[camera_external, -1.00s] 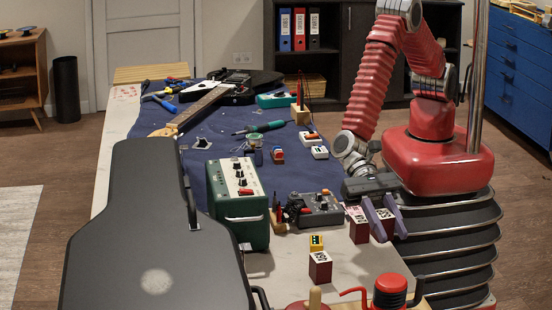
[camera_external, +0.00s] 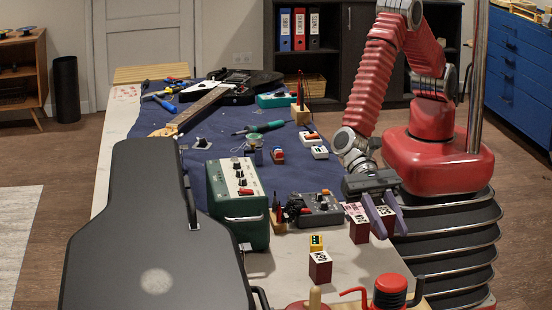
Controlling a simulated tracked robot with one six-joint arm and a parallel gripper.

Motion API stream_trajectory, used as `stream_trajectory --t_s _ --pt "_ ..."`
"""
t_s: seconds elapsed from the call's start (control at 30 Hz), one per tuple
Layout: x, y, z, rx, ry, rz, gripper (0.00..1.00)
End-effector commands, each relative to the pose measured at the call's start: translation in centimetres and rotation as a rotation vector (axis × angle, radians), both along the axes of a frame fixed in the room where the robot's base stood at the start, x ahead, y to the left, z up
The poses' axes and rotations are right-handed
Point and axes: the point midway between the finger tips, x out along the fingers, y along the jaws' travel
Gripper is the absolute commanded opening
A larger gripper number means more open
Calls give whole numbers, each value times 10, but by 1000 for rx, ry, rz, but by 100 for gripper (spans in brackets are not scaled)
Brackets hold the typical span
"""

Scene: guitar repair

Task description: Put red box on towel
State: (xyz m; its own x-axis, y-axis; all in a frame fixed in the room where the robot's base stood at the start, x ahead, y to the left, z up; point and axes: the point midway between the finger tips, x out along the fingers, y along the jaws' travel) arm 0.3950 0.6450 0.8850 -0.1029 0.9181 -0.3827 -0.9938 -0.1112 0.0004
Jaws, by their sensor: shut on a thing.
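The towel is a large dark blue cloth (camera_external: 255,172) spread over the middle and far part of the table. My gripper (camera_external: 393,230) is at the table's right edge, its two purple fingers pointing down. It is shut on a dark red box (camera_external: 382,221) with a black-and-white marked top. The fingers partly hide this box, and I cannot tell whether it touches the table. A second red box (camera_external: 357,223) stands just left of it. A third red box (camera_external: 320,267) stands nearer the camera, on the bare tabletop.
A grey device with knobs (camera_external: 318,211) and a green amplifier (camera_external: 238,199) stand left of my gripper. A guitar (camera_external: 205,103) lies on the towel's far part. A black case (camera_external: 148,235) fills the front left.

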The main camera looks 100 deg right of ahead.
Motion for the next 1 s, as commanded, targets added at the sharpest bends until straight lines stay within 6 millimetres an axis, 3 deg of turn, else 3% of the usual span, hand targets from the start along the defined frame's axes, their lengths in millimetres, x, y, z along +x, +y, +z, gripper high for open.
stream_trajectory --t_s 0.17,0.37,0.7,1.0 --pt "6 -7 0 0 -2 -3 4" --pt "33 -42 0 -3 -13 -15 4" --pt "85 -138 -1 -12 -31 -41 4" --pt "113 -226 -1 -16 -36 -61 4"
